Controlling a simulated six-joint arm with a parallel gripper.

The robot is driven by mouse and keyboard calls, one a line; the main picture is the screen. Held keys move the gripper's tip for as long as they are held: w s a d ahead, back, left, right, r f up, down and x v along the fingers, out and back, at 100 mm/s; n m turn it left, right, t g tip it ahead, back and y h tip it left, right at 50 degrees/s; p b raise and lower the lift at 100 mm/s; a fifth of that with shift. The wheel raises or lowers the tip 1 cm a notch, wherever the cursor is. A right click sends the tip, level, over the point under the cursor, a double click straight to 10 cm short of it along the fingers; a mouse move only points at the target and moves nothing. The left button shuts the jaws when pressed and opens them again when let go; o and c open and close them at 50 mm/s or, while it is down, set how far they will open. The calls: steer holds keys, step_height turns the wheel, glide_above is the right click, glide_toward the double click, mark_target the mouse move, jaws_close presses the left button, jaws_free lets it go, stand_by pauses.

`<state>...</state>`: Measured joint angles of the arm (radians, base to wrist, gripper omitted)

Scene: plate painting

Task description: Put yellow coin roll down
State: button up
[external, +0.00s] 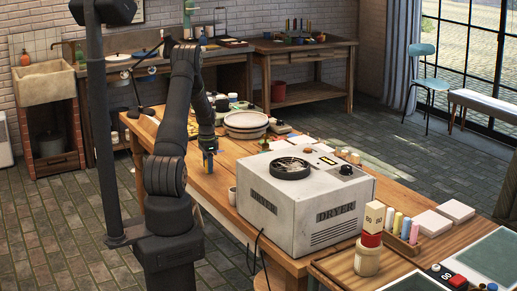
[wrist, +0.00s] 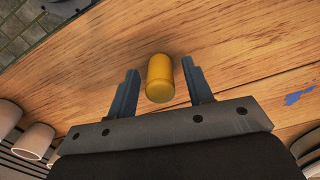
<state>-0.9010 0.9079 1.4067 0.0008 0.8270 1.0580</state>
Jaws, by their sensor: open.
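The yellow coin roll (wrist: 160,78) is a short yellow cylinder on the bare wooden table in the wrist view. My gripper (wrist: 161,80) is open, with one blue-grey finger on each side of the roll and a visible gap on both sides. In the external view my gripper (external: 209,163) points down near the table's left edge. A small yellow patch shows between its fingers there. The contact of the roll's underside with the table is hidden.
Stacked round plates (external: 246,121) sit behind. Bare wood surrounds the roll; the table edge is close.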

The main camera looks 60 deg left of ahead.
step_height(320, 180, up, 12)
steer(key=shift+r, duration=0.15)
stand_by(0.5)
step_height(320, 180, down, 13)
steer(key=shift+r, duration=2.35)
